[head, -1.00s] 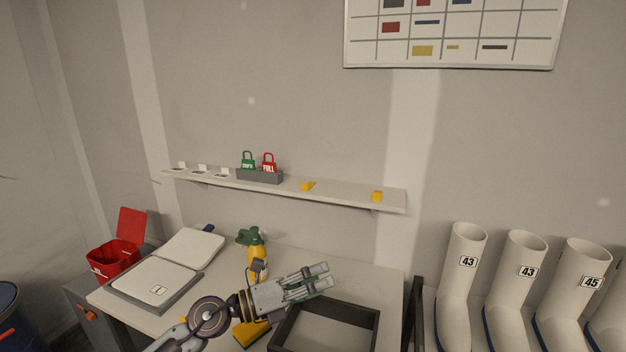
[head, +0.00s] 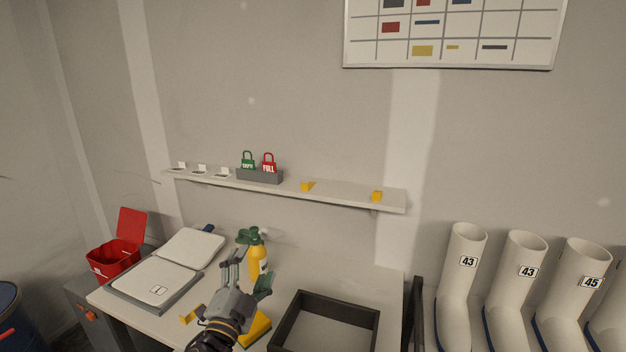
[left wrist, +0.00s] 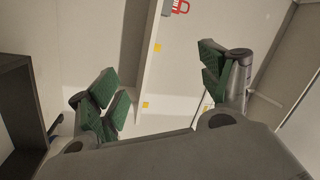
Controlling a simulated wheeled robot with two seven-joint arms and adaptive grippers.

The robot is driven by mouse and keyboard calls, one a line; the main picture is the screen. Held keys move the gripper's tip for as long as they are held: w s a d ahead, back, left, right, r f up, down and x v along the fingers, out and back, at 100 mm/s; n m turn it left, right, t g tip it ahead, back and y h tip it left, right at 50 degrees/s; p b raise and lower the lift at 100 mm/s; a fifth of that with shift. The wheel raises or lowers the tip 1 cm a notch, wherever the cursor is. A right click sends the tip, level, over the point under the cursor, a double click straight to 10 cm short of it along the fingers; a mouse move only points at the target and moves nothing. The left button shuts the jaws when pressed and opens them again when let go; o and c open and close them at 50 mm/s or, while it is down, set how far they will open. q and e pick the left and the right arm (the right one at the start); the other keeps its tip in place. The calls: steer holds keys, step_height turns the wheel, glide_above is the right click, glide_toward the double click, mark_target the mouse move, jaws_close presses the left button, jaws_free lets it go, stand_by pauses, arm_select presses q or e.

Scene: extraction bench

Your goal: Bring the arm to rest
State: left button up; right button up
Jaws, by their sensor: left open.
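My left gripper (head: 248,274) is over the bench in the head view, pointing towards the wall, in front of the yellow spray bottle with a green head. Its fingers are apart, with nothing seen between them. In the left wrist view the green-padded fingers (left wrist: 160,90) stand wide apart, with the shelf and wall behind them. My right gripper is in neither view.
A yellow spray bottle (head: 258,262) stands beyond the gripper. A dark open tray (head: 286,322) lies to its right, an open white case (head: 127,292) and red bin (head: 108,264) to its left. A wall shelf (head: 340,196) holds green and red tags. White boots (head: 452,290) stand at right.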

arm_select(q)
steer(key=s+a+f+n+g+y, duration=0.3)
steer(key=a+f+n+g, duration=0.1)
steer(key=f, duration=0.4)
steer(key=s+a+f+n+g+y, duration=0.25)
steer(key=s+a+f+n, duration=0.2)
steer(key=f, duration=0.25)
steer(key=s+f+n+g+h, duration=0.25)
steer(key=s+f+g, duration=0.9)
steer(key=s, duration=0.65)
step_height(320, 180, down, 34)
steer(key=s+f, duration=0.1)
steer(key=s, duration=0.1)
steer(key=s+a+f, duration=0.2)
steer(key=s+f, duration=0.7)
steer(key=s, duration=0.2)
steer(key=s+a+f+g, duration=0.1)
steer(key=s+a+f, duration=0.1)
steer(key=s+f, duration=0.8)
steer(key=shift+s+f+y, duration=0.2)
steer(key=shift+s+y, duration=0.2)
steer(key=shift+s, duration=0.3)
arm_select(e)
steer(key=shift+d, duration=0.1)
